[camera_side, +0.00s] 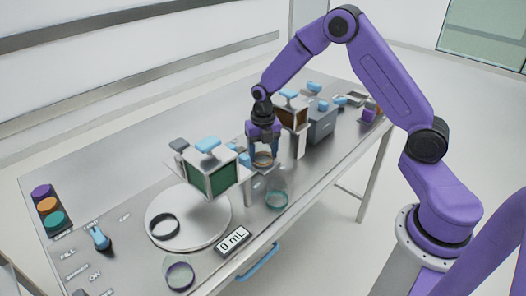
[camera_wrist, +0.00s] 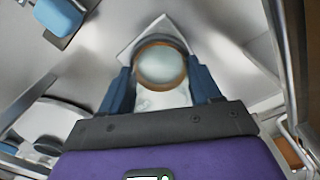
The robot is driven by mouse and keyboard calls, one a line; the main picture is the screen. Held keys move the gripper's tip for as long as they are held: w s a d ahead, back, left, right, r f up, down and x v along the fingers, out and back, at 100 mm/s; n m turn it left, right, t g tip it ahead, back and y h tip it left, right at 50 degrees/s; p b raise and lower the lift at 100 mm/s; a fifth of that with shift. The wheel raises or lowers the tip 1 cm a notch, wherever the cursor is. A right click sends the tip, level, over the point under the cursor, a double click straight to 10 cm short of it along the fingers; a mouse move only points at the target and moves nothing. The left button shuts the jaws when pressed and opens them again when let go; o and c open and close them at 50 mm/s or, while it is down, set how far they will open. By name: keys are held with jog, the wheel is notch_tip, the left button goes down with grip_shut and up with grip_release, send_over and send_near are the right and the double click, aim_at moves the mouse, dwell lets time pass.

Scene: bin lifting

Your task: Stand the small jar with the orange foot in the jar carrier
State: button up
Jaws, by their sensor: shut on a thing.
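My gripper (camera_side: 263,150) has its blue fingers closed on the sides of a small clear jar with an orange ring (camera_side: 263,160). In the wrist view my gripper (camera_wrist: 160,90) holds the same jar (camera_wrist: 160,66), seen end-on between the fingers. The jar is above the bench, between the green-fronted bin and the orange-brown bin. A pale metal piece with a pointed corner (camera_wrist: 160,28) shows behind the jar in the wrist view. I cannot tell whether the jar touches it, or for certain which piece is the jar carrier.
A green-fronted bin (camera_side: 208,180) and an orange-brown bin (camera_side: 292,117) flank my gripper. A teal-ringed jar (camera_side: 277,198) stands near the front edge. A dark-ringed jar (camera_side: 164,226) is on the white disc (camera_side: 205,205); a purple-ringed jar (camera_side: 180,275) is nearer. A display (camera_side: 232,240) reads 0 mL.

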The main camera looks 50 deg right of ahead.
jog(key=shift+s+f, duration=0.2)
jog(key=shift+f, duration=0.45)
jog(key=o, duration=1.3)
jog(key=shift+w+r, duration=0.2)
jog(key=shift+r, duration=3.95)
jog(key=shift+a, duration=0.1)
